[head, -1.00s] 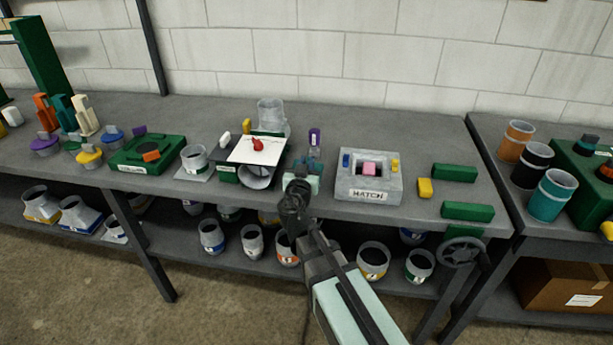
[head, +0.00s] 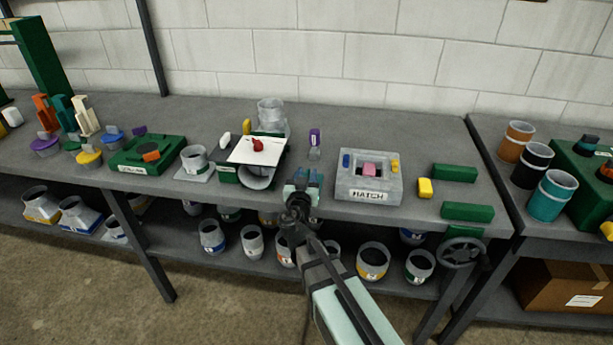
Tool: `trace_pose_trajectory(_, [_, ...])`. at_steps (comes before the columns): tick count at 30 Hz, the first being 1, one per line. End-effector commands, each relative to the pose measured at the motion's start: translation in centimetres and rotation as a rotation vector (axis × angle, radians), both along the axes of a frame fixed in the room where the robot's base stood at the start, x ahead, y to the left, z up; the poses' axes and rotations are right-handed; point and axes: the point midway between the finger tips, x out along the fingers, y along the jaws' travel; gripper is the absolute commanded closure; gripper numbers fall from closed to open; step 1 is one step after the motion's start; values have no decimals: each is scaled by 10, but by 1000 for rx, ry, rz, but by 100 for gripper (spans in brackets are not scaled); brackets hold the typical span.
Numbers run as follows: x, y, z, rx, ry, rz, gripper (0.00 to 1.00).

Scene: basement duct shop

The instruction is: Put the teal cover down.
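A separate teal upright piece (head: 64,112) stands at the far left of the bench.
Green bars (head: 455,172) lie at right. Bare bench top (head: 390,125) lies behind the HATCH block.

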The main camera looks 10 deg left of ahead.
Motion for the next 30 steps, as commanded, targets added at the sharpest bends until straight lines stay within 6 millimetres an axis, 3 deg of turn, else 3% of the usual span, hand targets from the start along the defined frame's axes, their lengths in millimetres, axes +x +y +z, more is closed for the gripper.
trace_pose_trajectory(14, [0, 0, -5, -1, 1, 0, 57])
trace_pose_trajectory(27, [-61, -1, -4, 0, 0, 2, 57])
trace_pose_trajectory(30, [-71, -1, -4, 1, -1, 1, 49])
